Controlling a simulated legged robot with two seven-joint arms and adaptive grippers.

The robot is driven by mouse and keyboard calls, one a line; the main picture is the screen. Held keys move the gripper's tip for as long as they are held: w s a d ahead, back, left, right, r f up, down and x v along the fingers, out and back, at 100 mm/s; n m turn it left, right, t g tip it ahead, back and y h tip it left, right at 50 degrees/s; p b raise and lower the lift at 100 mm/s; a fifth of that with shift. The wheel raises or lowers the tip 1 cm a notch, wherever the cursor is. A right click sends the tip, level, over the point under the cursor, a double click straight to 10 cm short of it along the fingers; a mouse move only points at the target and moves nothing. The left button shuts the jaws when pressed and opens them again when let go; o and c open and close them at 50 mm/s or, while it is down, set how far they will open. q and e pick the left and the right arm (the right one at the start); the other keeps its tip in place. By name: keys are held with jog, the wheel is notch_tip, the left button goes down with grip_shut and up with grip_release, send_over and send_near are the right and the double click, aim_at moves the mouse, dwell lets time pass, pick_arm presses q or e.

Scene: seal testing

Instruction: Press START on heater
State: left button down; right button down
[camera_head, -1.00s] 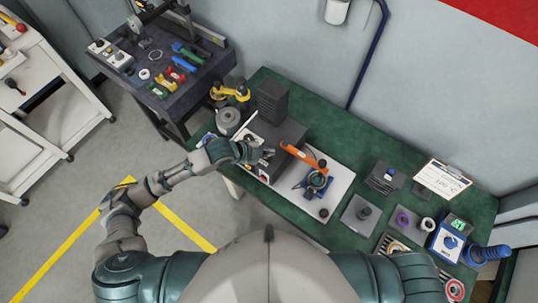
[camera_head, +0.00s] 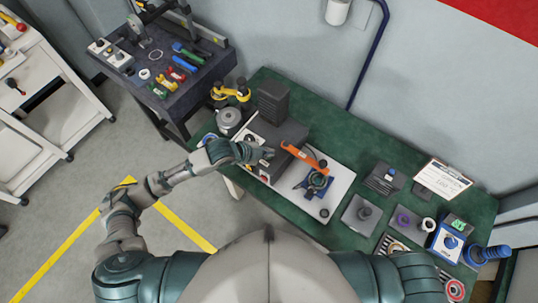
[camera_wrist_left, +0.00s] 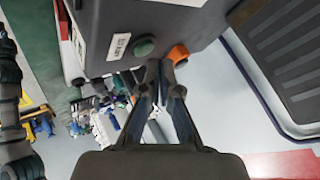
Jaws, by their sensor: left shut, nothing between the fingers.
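The heater (camera_head: 287,131) is a dark grey box on the green bench, with a ribbed dark block at its back. In the left wrist view the heater's grey housing (camera_wrist_left: 190,20) fills the top, with a white label (camera_wrist_left: 118,46) and a round green button (camera_wrist_left: 144,46) on its face. My left gripper (camera_head: 268,154) is at the heater's front. In the left wrist view its fingertips (camera_wrist_left: 160,66) are together and empty, just below and right of the green button. I cannot tell whether they touch the heater. My right gripper is out of view.
A white board (camera_head: 338,190) on the bench bears an orange-handled tool (camera_head: 304,157) and a blue fixture (camera_head: 318,186) right of the heater. A silver pot (camera_head: 229,117) and a yellow tool (camera_head: 231,94) stand at its left. A clipboard (camera_head: 442,178) lies farther right.

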pick_arm(q)
jog(key=shift+f, duration=0.25)
jog(key=shift+f, duration=0.4)
dwell(0.6)
jog(key=shift+r, duration=0.1)
jog(key=shift+r+p, duration=0.7)
jog(key=shift+p, duration=0.35)
